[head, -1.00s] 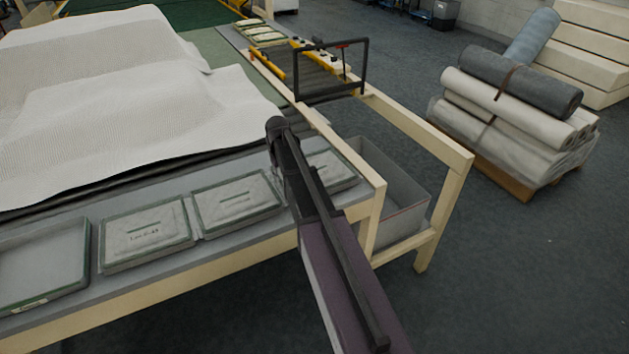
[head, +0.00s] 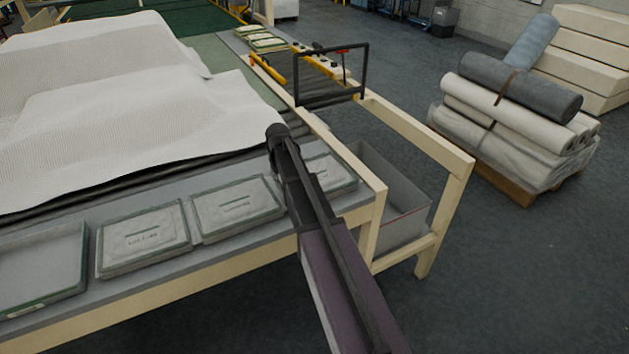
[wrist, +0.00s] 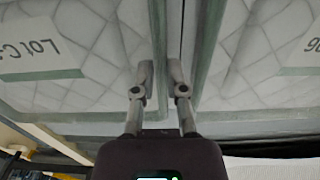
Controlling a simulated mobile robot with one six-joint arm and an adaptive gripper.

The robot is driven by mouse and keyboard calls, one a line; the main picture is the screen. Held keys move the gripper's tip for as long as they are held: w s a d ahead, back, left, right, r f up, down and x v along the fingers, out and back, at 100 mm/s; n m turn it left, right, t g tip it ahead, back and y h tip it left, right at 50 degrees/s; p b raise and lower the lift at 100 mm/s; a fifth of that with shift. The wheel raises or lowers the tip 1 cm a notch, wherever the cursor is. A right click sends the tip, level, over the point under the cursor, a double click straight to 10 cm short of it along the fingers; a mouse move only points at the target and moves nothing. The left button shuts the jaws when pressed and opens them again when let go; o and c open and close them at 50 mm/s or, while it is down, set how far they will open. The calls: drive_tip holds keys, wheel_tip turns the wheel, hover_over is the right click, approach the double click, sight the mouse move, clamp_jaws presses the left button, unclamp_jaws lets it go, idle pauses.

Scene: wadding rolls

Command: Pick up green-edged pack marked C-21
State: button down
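In the wrist view, a quilted pale pack with a green edge (wrist: 85,60) fills the left side. Its white label reads "LOT C-" before the frame cuts it off. A second green-edged pack (wrist: 250,70) is on the right, its label mostly cut off. My gripper (wrist: 160,68) has its two fingers a little apart, at the left pack's green edge and the seam between the packs; contact is unclear. In the head view, packs lie along the table's front (head: 143,240), (head: 237,206), with another (head: 332,173) partly behind my arm. Their labels are unreadable there; my gripper is hidden.
A green-edged tray (head: 45,275) lies at the left front of the table (head: 170,285). White wadding (head: 120,110) covers the table behind the packs. A grey bin (head: 385,205) sits under the right end, and a black frame (head: 333,75) stands behind. Rolls are stacked (head: 515,115) at right.

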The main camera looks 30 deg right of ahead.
drive_tip(key=shift+r, duration=0.1)
idle(0.4)
wheel_tip(320, 180, up, 10)
drive_tip(key=p, duration=1)
idle(0.6)
